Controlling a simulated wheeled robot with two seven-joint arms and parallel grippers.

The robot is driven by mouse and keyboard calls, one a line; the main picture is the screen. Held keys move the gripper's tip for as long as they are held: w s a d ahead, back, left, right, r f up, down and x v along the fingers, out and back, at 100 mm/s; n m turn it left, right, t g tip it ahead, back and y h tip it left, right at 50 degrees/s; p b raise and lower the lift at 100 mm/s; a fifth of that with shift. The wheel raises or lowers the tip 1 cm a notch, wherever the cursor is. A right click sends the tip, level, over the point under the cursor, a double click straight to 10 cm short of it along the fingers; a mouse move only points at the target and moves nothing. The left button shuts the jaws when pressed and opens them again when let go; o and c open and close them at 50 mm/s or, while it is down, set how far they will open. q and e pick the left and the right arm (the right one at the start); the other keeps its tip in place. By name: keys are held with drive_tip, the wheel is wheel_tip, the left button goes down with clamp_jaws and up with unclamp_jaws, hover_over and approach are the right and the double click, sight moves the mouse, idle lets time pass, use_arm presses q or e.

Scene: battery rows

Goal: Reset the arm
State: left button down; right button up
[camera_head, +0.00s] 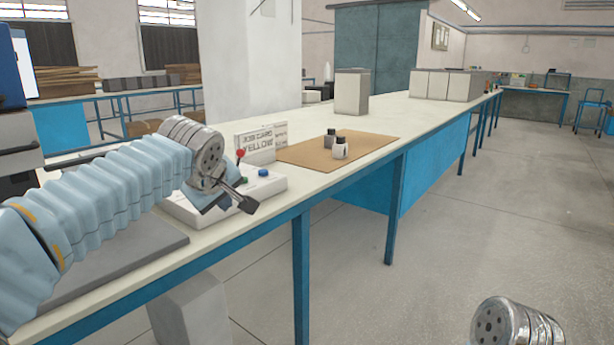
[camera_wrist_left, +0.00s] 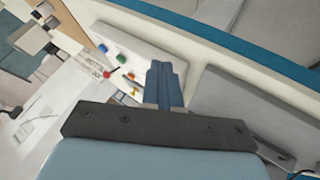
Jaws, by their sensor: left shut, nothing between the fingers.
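My left arm comes in from the left in the head view. Its left gripper (camera_head: 247,204) is shut and empty, above the front edge of the white table. It is in front of a white button box (camera_head: 270,186) and apart from it as far as I can see. In the left wrist view the closed blue-grey fingers (camera_wrist_left: 164,78) show side by side with nothing between them. Only a metal wrist part of my right arm shows at the lower right of the head view; its gripper fingers are out of frame.
A job card sign (camera_head: 255,143) stands behind the box. A grey pad (camera_head: 120,255) lies under my left arm. Grey boxes (camera_head: 351,92) stand farther back. The floor to the right is clear.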

use_arm(q)
drive_tip(key=s+d+f+m+g+h, duration=0.1)
drive_tip(key=d+f+m+g, duration=0.15)
drive_tip(key=f, duration=1.45)
drive_tip(key=d+f+m+g+h, duration=0.1)
drive_tip(key=d+f+m+g, duration=0.15)
drive_tip(key=f, duration=1.45)
drive_tip(key=s+f+m+h, duration=0.1)
drive_tip(key=s+f, duration=0.3)
drive_tip(key=f, duration=0.2)
drive_tip(key=s+f+m, duration=0.1)
drive_tip(key=s+f, duration=0.2)
drive_tip(key=f, duration=0.4)
drive_tip(key=s+f+g, duration=0.1)
drive_tip(key=s+f, duration=0.5)
drive_tip(key=s, duration=0.4)
drive_tip(key=s+f+g+h, duration=0.1)
drive_tip(key=s+f+g, duration=0.1)
drive_tip(key=s+f, duration=0.4)
drive_tip(key=s, duration=0.4)
drive_tip(key=shift+s+d+h, duration=0.3)
drive_tip(key=shift+d, duration=0.1)
